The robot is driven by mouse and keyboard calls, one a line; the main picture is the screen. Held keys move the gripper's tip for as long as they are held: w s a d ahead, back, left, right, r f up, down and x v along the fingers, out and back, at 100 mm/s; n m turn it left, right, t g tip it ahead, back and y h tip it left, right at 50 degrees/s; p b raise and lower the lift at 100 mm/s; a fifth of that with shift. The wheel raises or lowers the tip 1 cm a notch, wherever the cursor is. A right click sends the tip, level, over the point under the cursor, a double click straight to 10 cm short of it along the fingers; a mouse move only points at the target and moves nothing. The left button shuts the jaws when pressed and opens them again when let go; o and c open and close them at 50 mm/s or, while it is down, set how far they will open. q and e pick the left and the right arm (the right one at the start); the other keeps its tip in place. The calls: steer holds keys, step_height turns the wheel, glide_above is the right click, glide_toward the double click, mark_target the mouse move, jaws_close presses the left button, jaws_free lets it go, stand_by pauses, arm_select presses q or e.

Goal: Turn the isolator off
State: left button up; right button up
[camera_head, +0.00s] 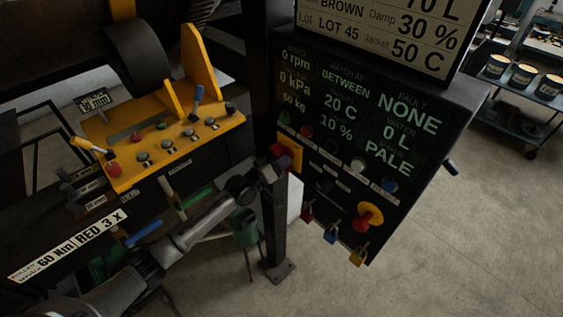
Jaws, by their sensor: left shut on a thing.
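The isolator is a red handle on a yellow plate (297,153) at the left edge of the dark control panel (340,185). My left arm reaches in from the bottom left. My left gripper (279,162) is at the isolator and shut on its red handle; the fingers hide part of the handle and plate. The handle's exact angle is hard to tell. My right gripper is not in view.
A red button on a yellow collar (368,215) and several small padlocks, one yellow (358,256), are on the panel's lower part. A yellow control console (150,135) with levers and knobs stands left. A dark post (275,225) stands below the gripper.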

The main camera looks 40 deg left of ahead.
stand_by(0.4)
arm_select(q)
steer(key=o, duration=0.9)
steer(key=shift+s+a+b, duration=0.3)
steer(key=shift+s, duration=2)
steer(key=shift+s+a+b, duration=0.25)
steer(key=shift+s+b, duration=0.1)
steer(key=shift+s, duration=1.9)
steer(key=shift+s+a+b, duration=0.3)
steer(key=shift+s, duration=2)
